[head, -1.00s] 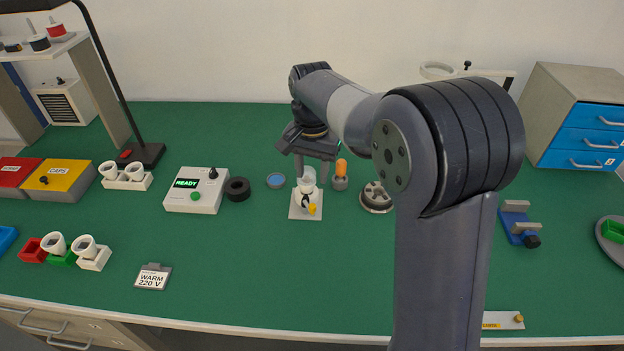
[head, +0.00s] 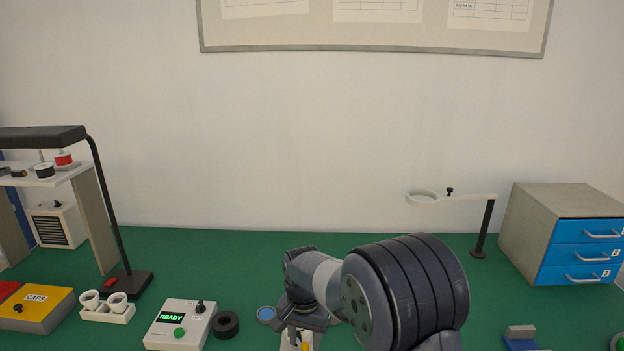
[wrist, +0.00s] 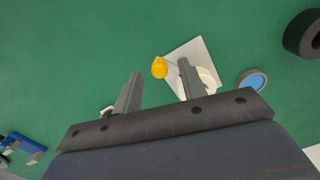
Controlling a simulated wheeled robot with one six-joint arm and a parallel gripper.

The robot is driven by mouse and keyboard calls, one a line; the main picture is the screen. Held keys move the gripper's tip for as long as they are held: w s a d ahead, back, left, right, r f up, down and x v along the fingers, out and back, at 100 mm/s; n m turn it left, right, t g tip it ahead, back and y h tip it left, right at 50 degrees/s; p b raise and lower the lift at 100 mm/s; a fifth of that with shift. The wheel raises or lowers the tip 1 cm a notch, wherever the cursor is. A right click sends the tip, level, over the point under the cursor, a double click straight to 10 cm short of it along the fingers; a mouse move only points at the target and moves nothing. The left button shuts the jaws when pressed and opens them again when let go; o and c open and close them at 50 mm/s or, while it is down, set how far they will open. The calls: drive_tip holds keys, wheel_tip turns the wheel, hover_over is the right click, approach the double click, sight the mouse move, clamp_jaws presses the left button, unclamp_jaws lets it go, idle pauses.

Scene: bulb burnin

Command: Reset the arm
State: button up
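My gripper (wrist: 158,80) is open in the wrist view, its two dark fingers well apart with nothing held between them. Beyond the fingers lies a white square plate (wrist: 201,50) with a white round holder, partly hidden by the right finger, and a yellow knob (wrist: 160,68) that shows in the gap. In the head view my gripper (head: 303,322) is low in the picture, over the bench, and its fingers are hard to make out. The yellow knob (head: 305,346) shows just below it at the bottom edge.
A control box reading READY (head: 180,325), a black ring (head: 226,325) and a blue disc (head: 266,314) stand left of my arm. A lamp (head: 128,284) stands further left. The back strip of green bench is clear.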

drive_tip(key=shift+f, duration=0.65)
drive_tip(key=shift+w+d+r+n, duration=0.1)
drive_tip(key=shift+r+n, duration=0.05)
drive_tip(key=shift+n, duration=0.15)
